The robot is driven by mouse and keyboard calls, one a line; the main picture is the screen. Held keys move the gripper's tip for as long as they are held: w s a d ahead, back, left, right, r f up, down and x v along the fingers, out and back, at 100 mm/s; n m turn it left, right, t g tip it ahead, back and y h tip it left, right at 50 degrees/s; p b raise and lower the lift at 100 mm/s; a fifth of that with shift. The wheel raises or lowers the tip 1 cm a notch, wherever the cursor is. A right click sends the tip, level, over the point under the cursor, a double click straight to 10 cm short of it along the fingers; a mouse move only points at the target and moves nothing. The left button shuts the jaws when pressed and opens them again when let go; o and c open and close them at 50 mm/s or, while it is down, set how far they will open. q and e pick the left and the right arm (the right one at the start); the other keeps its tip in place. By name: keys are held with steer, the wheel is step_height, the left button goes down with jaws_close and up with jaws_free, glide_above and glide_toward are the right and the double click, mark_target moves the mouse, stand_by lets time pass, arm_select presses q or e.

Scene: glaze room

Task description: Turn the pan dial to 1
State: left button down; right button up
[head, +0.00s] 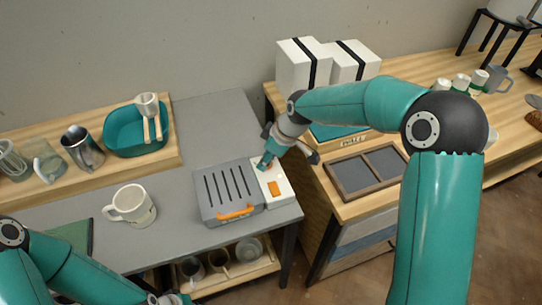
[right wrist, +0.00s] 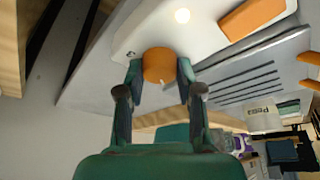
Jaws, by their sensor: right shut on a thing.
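The grey slotted appliance (head: 228,190) stands on the grey worktop, with an orange handle (head: 236,212) at its front. A white control panel (head: 284,195) runs along its right side. The orange round dial (right wrist: 158,64) is on this panel, between the fingers of my right gripper (right wrist: 157,80) in the right wrist view. My right gripper (head: 265,163) is shut on the dial and hides it in the head view. The number at the dial's pointer is not readable. My left arm is at the lower left; its fingers are out of frame.
An orange rectangular part (head: 274,188) and a small bright round spot (right wrist: 182,15) are also on the panel. A white mug (head: 131,206) stands left of the appliance. A teal basin (head: 124,144) is behind it. A dark divided tray (head: 352,180) lies on the right bench.

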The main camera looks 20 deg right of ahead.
steer(key=shift+s+d, duration=0.1)
steer(key=shift+d, duration=0.05)
steer(key=o, duration=0.9)
steer(key=shift+c, duration=0.2)
steer(key=v, duration=1.1)
steer(key=shift+d+r, duration=0.15)
steer(key=shift+r, duration=0.25)
